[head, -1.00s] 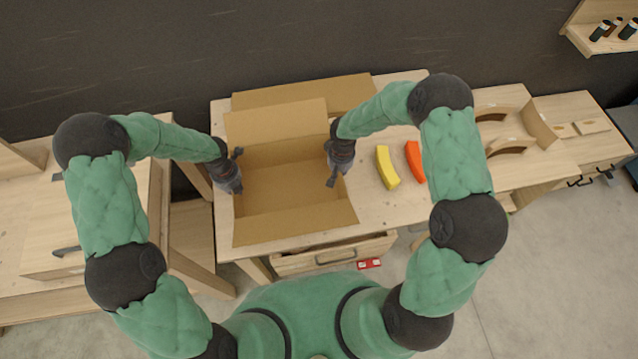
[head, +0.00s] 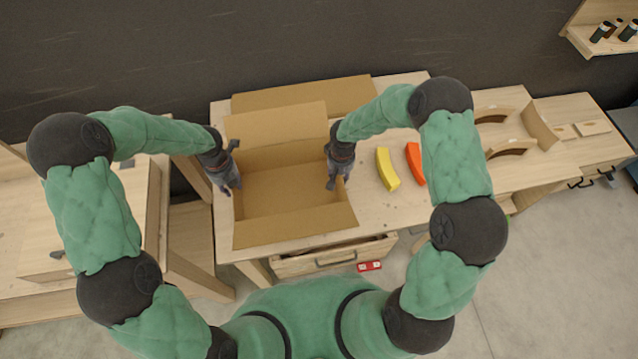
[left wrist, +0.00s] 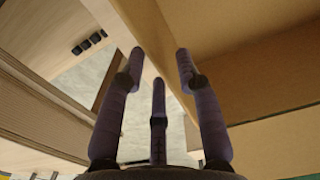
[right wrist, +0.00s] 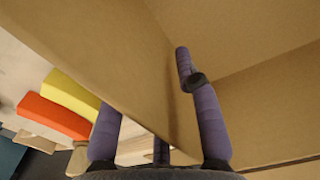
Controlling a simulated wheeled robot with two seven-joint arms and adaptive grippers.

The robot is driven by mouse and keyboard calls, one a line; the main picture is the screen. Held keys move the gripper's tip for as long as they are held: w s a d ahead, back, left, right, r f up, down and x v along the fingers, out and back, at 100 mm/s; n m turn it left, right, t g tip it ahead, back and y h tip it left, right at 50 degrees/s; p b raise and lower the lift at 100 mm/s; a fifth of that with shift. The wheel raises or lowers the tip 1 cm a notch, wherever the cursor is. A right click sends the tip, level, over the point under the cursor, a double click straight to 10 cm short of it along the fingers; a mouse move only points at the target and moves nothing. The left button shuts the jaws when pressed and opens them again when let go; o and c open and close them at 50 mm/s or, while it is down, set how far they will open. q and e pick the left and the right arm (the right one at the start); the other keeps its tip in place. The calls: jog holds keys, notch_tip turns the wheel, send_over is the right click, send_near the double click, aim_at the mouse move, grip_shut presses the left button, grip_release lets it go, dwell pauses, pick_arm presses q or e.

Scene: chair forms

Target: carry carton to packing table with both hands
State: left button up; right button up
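The open cardboard carton (head: 295,228) sits on a wooden table (head: 380,215), flaps folded out, empty inside. My left gripper (head: 229,182) is at its left wall, pointing down. In the left wrist view the left gripper (left wrist: 159,52) has its fingers spread, with the carton wall (left wrist: 155,35) between them. My right gripper (head: 338,182) is at the right wall. In the right wrist view one finger of the right gripper (right wrist: 150,85) is inside the carton, and another is partly hidden behind the wall (right wrist: 120,60). I cannot tell which table is the packing table.
A yellow block (head: 387,169) and an orange block (head: 414,163) lie right of the carton. Curved wooden parts (head: 505,147) lie further right. Another wooden table (head: 35,230) stands at left, across a gap. A red item (head: 369,266) is below the table's front edge.

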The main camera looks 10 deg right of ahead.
jog(key=shift+r, duration=0.1)
pick_arm(q)
notch_tip(320, 180, up, 7)
jog(key=shift+f, duration=0.15)
pick_arm(e)
notch_tip(320, 180, up, 12)
dwell(0.4)
dwell(0.5)
